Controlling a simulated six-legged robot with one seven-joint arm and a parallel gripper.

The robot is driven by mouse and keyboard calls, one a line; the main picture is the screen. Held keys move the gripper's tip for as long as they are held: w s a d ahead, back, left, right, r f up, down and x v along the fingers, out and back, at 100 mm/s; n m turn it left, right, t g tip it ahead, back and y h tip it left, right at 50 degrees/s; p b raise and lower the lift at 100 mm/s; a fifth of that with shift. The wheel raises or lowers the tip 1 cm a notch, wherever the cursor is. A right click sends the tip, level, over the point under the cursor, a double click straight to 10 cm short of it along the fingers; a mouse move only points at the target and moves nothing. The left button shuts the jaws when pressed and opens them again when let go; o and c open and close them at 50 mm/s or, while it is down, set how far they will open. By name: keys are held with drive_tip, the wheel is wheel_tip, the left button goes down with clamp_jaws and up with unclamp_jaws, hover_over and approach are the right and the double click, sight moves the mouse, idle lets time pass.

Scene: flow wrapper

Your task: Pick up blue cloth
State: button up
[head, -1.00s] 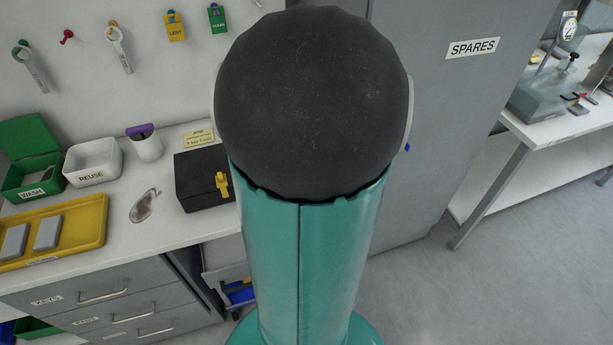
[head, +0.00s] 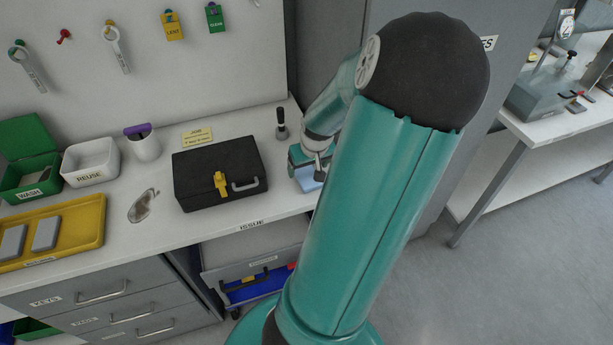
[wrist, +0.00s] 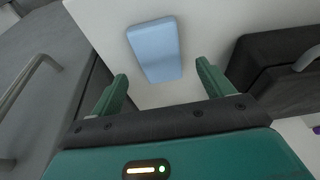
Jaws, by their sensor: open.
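The blue cloth (wrist: 155,50) is a light blue folded rectangle lying on the white bench top. In the wrist view it lies just beyond my fingertips, between their lines and apart from them. In the head view only a part of the cloth (head: 308,181) shows below my gripper (head: 308,163), near the right end of the bench. In the wrist view my gripper (wrist: 160,82) is open and empty, with its two green fingers spread wider than the cloth.
A black case (head: 218,178) with a yellow latch stands left of the cloth. A dark-handled tool (head: 281,124) stands behind. The grey cabinet (head: 335,60) rises at the right. A drawer (head: 255,270) below the bench is open.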

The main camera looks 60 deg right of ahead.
sight(306, 174)
drive_tip(key=shift+x, duration=1.85)
drive_tip(key=c, duration=1.1)
drive_tip(key=shift+o, duration=0.2)
drive_tip(key=shift+s+r, duration=0.1)
drive_tip(key=shift+r, duration=0.4)
wheel_tip(306, 174, up, 3)
drive_tip(key=shift+a+f, duration=0.1)
drive_tip(key=shift+f, duration=0.15)
drive_tip(key=a+r, duration=0.9)
drive_tip(key=a, duration=0.5)
drive_tip(key=shift+r, duration=0.25)
